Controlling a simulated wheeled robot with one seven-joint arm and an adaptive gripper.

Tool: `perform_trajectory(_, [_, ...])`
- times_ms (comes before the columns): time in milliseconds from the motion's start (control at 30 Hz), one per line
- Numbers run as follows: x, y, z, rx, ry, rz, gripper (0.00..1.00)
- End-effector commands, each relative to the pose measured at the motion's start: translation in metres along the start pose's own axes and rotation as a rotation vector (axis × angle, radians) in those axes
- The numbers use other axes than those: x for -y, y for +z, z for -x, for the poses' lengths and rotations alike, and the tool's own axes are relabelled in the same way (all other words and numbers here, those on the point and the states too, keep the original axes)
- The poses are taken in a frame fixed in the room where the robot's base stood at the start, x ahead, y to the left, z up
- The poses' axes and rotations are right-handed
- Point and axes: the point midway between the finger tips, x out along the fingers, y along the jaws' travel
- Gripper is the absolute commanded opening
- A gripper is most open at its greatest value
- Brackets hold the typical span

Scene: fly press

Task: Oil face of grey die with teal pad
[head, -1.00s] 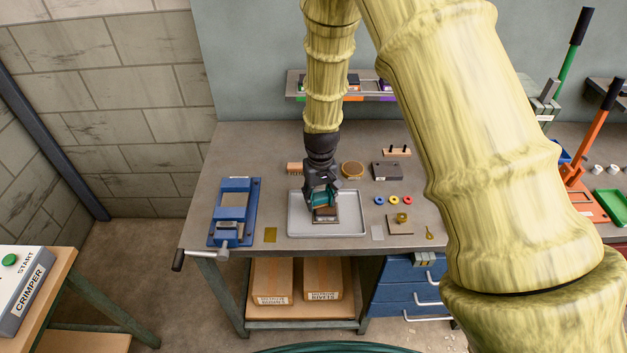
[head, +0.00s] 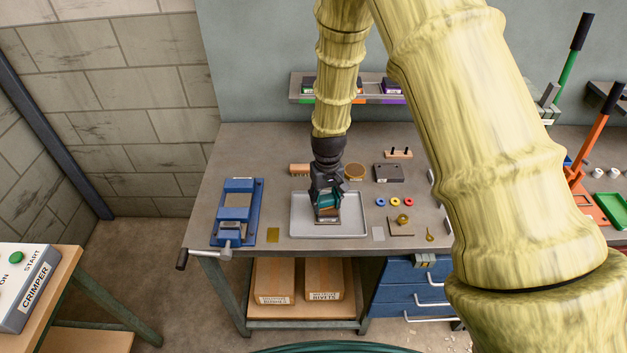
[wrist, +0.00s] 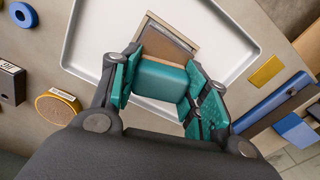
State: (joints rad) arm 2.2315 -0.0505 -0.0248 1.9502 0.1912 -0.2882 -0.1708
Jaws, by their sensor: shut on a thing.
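My gripper (head: 327,205) is shut on a teal pad (wrist: 160,80), which has a tan edge along its lower side. Teal fingers sit on both sides of the pad in the wrist view. The pad is over a brown square with a pale border (wrist: 168,42) in the shallow grey tray (head: 300,228). I cannot tell whether the pad touches the square. A dark grey block (head: 388,173) stands behind and right of the tray, and it also shows at the left of the wrist view (wrist: 12,84). I cannot tell whether it is the grey die.
A blue vise (head: 252,200) stands left of the tray. A round brown tin (head: 354,171) and a wooden block (head: 299,169) stand behind it. Coloured rings (head: 395,202) and a square plate with a brass part (head: 401,227) lie to the right. A shelf (head: 372,99) hangs behind.

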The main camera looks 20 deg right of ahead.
Motion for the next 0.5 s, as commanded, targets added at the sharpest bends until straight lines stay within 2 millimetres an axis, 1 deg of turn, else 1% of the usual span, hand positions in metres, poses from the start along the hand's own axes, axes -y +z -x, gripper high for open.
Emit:
perform_trajectory(333, [0.020,0.001,0.002,0.001,0.000,-0.014,0.19])
perform_trajectory(400, [0.018,0.001,0.012,-0.001,-0.001,-0.017,0.19])
perform_trajectory(467, [0.018,0.000,0.028,-0.004,0.000,-0.017,0.19])
perform_trajectory(500, [0.018,0.001,0.030,-0.001,0.000,-0.017,0.19])
